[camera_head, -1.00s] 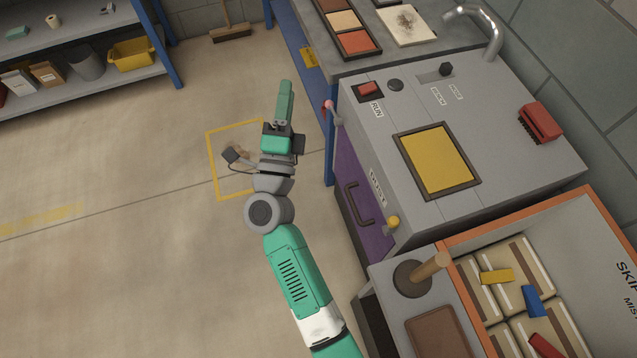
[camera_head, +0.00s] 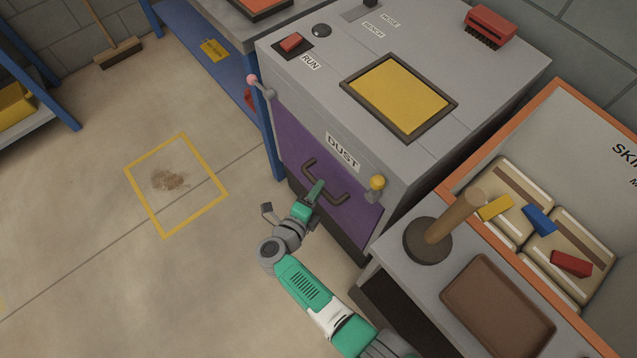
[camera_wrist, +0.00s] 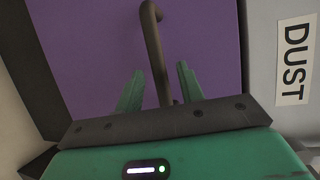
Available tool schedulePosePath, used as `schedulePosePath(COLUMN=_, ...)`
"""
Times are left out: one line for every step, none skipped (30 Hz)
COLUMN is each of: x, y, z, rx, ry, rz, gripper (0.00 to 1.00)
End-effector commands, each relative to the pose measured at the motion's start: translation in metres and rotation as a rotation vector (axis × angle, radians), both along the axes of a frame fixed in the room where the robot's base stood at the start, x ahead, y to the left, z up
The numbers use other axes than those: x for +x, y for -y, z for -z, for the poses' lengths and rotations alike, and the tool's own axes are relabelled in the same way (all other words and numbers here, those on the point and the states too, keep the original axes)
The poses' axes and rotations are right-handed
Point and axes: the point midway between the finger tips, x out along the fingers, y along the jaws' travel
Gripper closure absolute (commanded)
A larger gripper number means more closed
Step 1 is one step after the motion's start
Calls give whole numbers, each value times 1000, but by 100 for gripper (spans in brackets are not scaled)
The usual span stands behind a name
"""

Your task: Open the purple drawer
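The purple drawer (camera_head: 300,165) is shut flush in the front of the grey cabinet, below the DUST label (camera_head: 343,152). Its dark bar handle (camera_head: 341,201) stands out from the purple face. My gripper (camera_head: 319,188) is at the handle. In the wrist view the purple face (camera_wrist: 205,40) fills the middle and the handle (camera_wrist: 151,45) runs down between my two green fingers (camera_wrist: 160,90). The fingers are apart, one on each side of the bar, with gaps visible. The handle's lower end is partly hidden by my gripper body.
A yellow-knobbed lever (camera_head: 377,183) sits right of the handle, and a pink-knobbed lever (camera_head: 252,79) at the cabinet's left corner. A grey bench (camera_head: 400,262) with a wooden-handled tool (camera_head: 455,217) stands close at right. Floor in front of the cabinet is open.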

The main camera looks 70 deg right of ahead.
Motion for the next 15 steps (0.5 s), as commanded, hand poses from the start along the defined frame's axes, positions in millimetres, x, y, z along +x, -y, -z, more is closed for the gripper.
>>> schedulePosePath(x=-1, y=8, z=5, rx=-1, ry=0, rz=2, gripper=62)
schedulePosePath(x=-2, y=12, z=5, rx=-1, ry=0, rz=2, gripper=62)
schedulePosePath(x=-2, y=16, z=6, rx=-1, ry=0, rz=1, gripper=62)
schedulePosePath(x=-2, y=19, z=5, rx=-2, ry=0, rz=0, gripper=62)
schedulePosePath(x=-2, y=21, z=5, rx=-2, ry=0, rz=0, gripper=62)
schedulePosePath(x=-2, y=23, z=5, rx=-1, ry=0, rz=0, gripper=62)
schedulePosePath(x=-2, y=24, z=5, rx=-1, ry=0, rz=-1, gripper=62)
schedulePosePath(x=-2, y=24, z=5, rx=-1, ry=0, rz=-2, gripper=62)
schedulePosePath(x=-2, y=25, z=4, rx=-1, ry=0, rz=-2, gripper=62)
schedulePosePath(x=-2, y=25, z=4, rx=-1, ry=0, rz=-2, gripper=62)
schedulePosePath(x=-2, y=25, z=4, rx=-1, ry=0, rz=-2, gripper=62)
schedulePosePath(x=-2, y=24, z=4, rx=-1, ry=0, rz=-2, gripper=62)
schedulePosePath(x=-2, y=24, z=4, rx=-1, ry=0, rz=-2, gripper=62)
schedulePosePath(x=-2, y=24, z=4, rx=-1, ry=0, rz=-2, gripper=62)
schedulePosePath(x=-2, y=24, z=4, rx=-1, ry=0, rz=-2, gripper=70)
